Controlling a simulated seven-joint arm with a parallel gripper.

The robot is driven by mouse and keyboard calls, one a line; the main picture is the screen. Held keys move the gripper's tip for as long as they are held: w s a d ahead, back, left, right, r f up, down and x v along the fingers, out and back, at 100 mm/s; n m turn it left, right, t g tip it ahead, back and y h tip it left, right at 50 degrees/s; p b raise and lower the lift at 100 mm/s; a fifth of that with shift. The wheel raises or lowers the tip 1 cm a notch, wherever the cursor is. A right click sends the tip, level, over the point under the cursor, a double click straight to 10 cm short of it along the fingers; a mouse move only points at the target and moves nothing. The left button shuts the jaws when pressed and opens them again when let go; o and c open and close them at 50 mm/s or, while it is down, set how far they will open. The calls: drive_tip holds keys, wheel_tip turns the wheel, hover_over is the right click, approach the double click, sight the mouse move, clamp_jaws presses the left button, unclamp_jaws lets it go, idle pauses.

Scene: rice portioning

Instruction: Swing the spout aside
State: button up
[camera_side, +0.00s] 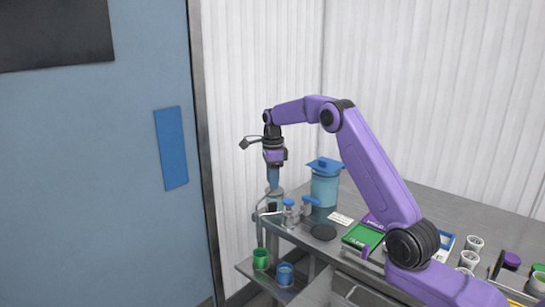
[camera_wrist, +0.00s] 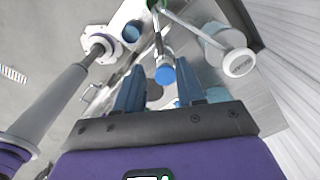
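In the wrist view my gripper (camera_wrist: 160,66) has its two blue fingers apart, with no object clearly held. A metal spout (camera_wrist: 158,42) runs upward from near a blue-capped fitting (camera_wrist: 165,75), which shows between the fingertips; I cannot tell if they touch. In the side view my gripper (camera_side: 273,187) points down at the left end of the metal counter, above and behind two blue-capped fittings (camera_side: 289,206). A thin pale tube (camera_side: 259,204) curves out over the counter's left edge. The exact spout shape and the gap to my fingers are unclear.
A green cup (camera_side: 261,258) and a blue cup (camera_side: 284,274) stand on a lower shelf. A blue lidded container (camera_side: 325,188) stands close to the right of my gripper. A black disc (camera_side: 323,232), a card (camera_side: 341,219) and a green tray (camera_side: 362,237) lie on the counter.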

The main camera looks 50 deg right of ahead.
wheel_tip(320, 180, up, 8)
idle(0.4)
idle(0.3)
drive_tip(key=s+a+r+n, duration=0.1)
drive_tip(key=s+a+n, duration=0.1)
drive_tip(key=a+n, duration=0.4)
drive_tip(key=s+a+n, duration=0.3)
drive_tip(key=a, duration=0.4)
drive_tip(key=s+a+n, duration=0.9)
drive_tip(key=s+n, duration=0.1)
drive_tip(key=s, duration=0.2)
drive_tip(key=s+d+f+n, duration=0.1)
drive_tip(key=s+f+n, duration=0.2)
drive_tip(key=s+n, duration=0.6)
drive_tip(key=s+d+f+n, duration=0.1)
drive_tip(key=s+f+n, duration=0.3)
drive_tip(key=s+n, duration=0.5)
drive_tip(key=s, duration=0.9)
drive_tip(key=shift+d+n, duration=0.35)
drive_tip(key=shift+n, duration=0.05)
